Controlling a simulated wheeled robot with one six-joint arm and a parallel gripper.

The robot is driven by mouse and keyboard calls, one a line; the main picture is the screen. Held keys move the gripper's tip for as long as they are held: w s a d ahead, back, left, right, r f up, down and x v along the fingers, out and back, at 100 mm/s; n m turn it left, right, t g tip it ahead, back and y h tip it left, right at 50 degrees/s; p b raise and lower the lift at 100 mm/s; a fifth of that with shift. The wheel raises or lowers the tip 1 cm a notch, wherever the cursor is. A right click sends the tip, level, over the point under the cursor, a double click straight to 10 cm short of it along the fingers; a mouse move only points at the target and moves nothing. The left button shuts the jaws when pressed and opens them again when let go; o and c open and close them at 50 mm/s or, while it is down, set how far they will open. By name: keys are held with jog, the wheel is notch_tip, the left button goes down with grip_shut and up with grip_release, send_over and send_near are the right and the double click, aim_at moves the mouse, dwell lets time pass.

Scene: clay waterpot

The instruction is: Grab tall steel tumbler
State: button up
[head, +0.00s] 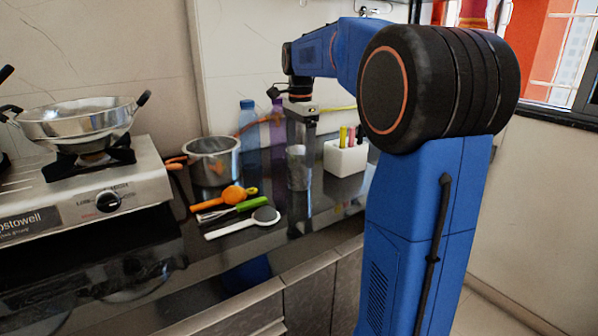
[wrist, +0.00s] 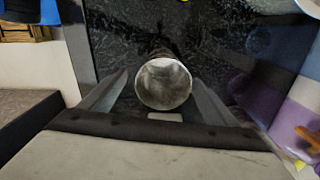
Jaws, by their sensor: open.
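The tall steel tumbler (head: 298,167) stands upright on the dark counter, below my gripper (head: 301,125) in the head view. In the wrist view I look down into the round mouth of the tumbler (wrist: 164,83). It lies between the two fingers of my gripper (wrist: 160,88), which are spread with a gap on each side. The fingers do not appear to press on it. The head view does not show clearly how far down the fingers reach.
A steel pot (head: 213,162) and blue bottle (head: 249,132) stand left of the tumbler, with a purple bottle (head: 278,130) behind. A white holder (head: 345,158) is close on the right. Several utensils (head: 237,208) lie in front-left. A stove (head: 85,190) is far left.

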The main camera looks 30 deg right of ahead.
aim_at(299, 166)
jog(key=shift+w+f, duration=0.15)
jog(key=shift+f, duration=1.2)
jog(key=shift+w+f, duration=0.1)
jog(key=shift+f, duration=1.25)
jog(key=c, duration=1.2)
